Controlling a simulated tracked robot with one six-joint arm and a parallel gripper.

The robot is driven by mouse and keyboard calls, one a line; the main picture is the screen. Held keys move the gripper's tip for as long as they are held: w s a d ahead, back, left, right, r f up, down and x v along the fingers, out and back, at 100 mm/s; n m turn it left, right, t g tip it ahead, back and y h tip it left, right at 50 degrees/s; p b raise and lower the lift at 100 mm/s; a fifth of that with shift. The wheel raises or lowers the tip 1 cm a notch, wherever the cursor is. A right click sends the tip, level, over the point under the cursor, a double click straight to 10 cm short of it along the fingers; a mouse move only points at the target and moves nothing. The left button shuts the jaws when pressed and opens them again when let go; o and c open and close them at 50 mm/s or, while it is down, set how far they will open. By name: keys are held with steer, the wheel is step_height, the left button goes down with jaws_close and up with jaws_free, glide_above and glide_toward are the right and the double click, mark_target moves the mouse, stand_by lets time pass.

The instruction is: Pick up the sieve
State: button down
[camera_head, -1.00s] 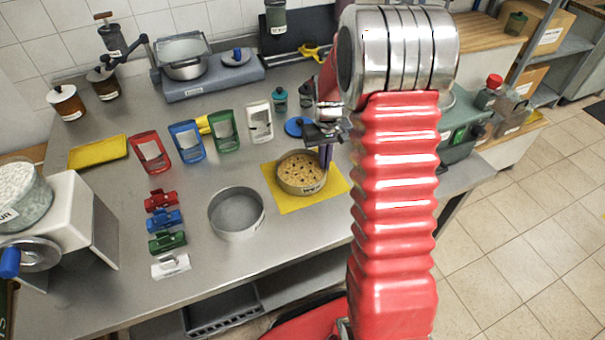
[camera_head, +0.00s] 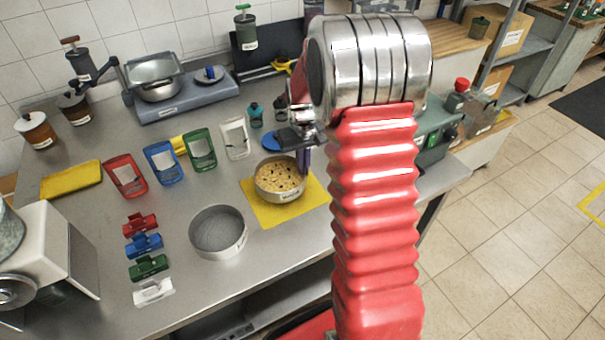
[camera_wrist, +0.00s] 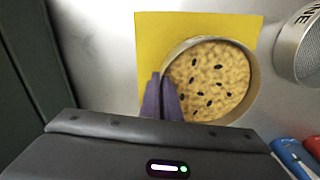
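The sieve (camera_head: 279,190) is a round metal pan with a pale rim and a label on its wall. It holds a tan, grainy load with dark bits. It is level and appears slightly above the yellow mat (camera_head: 262,217). In the wrist view the sieve (camera_wrist: 250,92) overlaps the mat's right edge. My gripper (camera_wrist: 162,98) has its purple fingers close together at the sieve's left rim, one inside and one outside, and appears shut on the wall. The red arm partly blocks the head view.
An empty round mesh pan (camera_head: 218,232) stands left of the mat. Small coloured clips (camera_head: 145,243) and framed scoops (camera_head: 160,163) are on the left. A scale-like grey unit (camera_head: 186,100) is behind. The bench front is clear near the mat.

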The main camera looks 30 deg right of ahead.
step_height(320, 180, up, 7)
stand_by(0.3)
stand_by(0.5)
steer(key=w+a+f, duration=0.1)
steer(key=a, duration=0.7)
steer(key=w+a+f+n, duration=0.1)
steer(key=w+a, duration=0.1)
steer(key=a, duration=0.7)
steer(key=shift+w+f+n, duration=0.2)
steer(key=shift+f+n, duration=0.05)
steer(key=shift+n, duration=0.05)
